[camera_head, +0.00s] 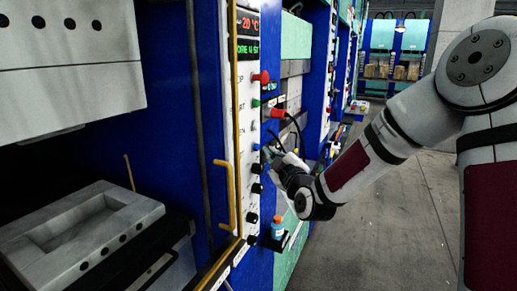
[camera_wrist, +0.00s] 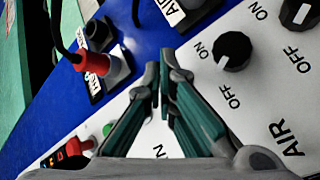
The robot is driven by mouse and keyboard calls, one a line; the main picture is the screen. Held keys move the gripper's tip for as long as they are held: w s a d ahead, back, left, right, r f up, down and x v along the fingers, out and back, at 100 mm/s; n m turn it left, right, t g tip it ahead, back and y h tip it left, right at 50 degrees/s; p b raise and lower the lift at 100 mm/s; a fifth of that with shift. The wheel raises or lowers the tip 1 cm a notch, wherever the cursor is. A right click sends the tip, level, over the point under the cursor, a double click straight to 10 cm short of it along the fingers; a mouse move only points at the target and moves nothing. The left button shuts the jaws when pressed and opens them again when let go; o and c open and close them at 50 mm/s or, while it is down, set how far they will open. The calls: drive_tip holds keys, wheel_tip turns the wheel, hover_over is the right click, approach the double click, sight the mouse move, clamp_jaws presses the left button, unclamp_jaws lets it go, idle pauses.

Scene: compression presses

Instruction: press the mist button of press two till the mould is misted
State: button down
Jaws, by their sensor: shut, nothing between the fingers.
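My gripper (camera_head: 270,152) is at the white control panel (camera_head: 243,130) of the near blue press in the head view. In the wrist view my gripper (camera_wrist: 157,78) is shut and empty, its teal-padded fingers pointing at the panel's edge; contact cannot be told. A blue button (camera_head: 256,147) sits close to the fingertips in the head view. No mist label is readable, and the fingers cover part of the panel. A grey mould half (camera_head: 80,232) with a rectangular hollow lies open at lower left. No press number is readable.
The panel also carries a red button (camera_head: 262,77), a green button (camera_head: 255,103) and black knobs (camera_wrist: 232,51). A red plug with a cable (camera_wrist: 95,62) is beside the fingers. Floor is clear at right.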

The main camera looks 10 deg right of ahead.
drive_tip(key=shift+a, duration=0.1)
drive_tip(key=shift+w+a, duration=0.2)
drive_tip(key=shift+w, duration=0.05)
idle(0.3)
drive_tip(key=shift+w+a+b, duration=0.3)
drive_tip(key=shift+a+b, duration=0.1)
drive_tip(key=shift+a, duration=0.05)
idle(0.8)
drive_tip(key=shift+d, duration=0.1)
drive_tip(key=shift+s+d+p, duration=0.35)
drive_tip(key=shift+s+d, duration=0.2)
drive_tip(key=shift+d, duration=0.1)
drive_tip(key=s+d, duration=0.1)
drive_tip(key=d, duration=0.1)
drive_tip(key=s+d+p, duration=0.1)
drive_tip(key=s+d, duration=0.1)
drive_tip(key=shift+p, duration=0.3)
idle(0.4)
idle(0.5)
